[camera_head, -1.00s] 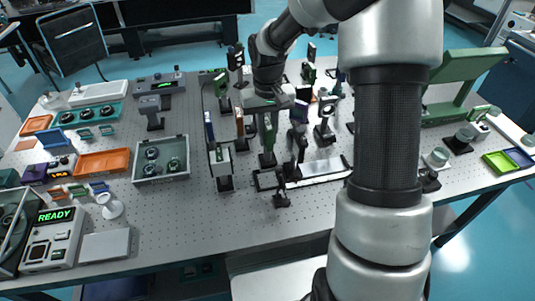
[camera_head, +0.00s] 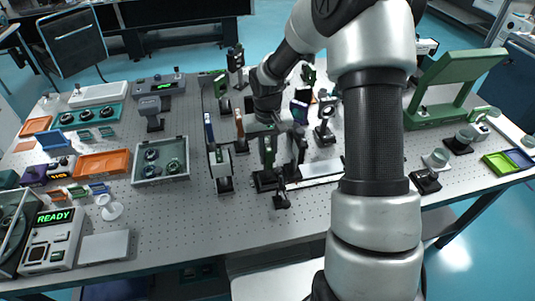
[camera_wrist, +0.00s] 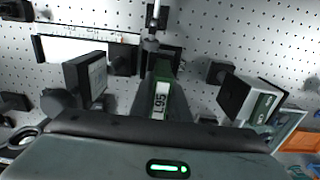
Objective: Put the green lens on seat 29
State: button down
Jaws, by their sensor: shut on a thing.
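The green lens (camera_head: 267,150) is an upright dark-green plate on a dark mount, left of the middle in the head view. My gripper (camera_head: 268,121) is shut on its top edge. In the wrist view the green lens (camera_wrist: 162,100) is straight ahead of the gripper body, with a white label reading L95. The foot of its mount shows near the left end of a rail (camera_head: 318,180). I cannot tell whether the foot touches the table. No marking for seat 29 can be read in these views.
A small black post mount (camera_head: 281,200) stands just in front of the lens. A mount with a white plate (camera_head: 220,165) stands to its left, and more optics stand behind. A grey tray (camera_head: 161,172) is further left. The table's front middle is clear.

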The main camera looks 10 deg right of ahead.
jog(key=c, duration=1.7)
grip_release()
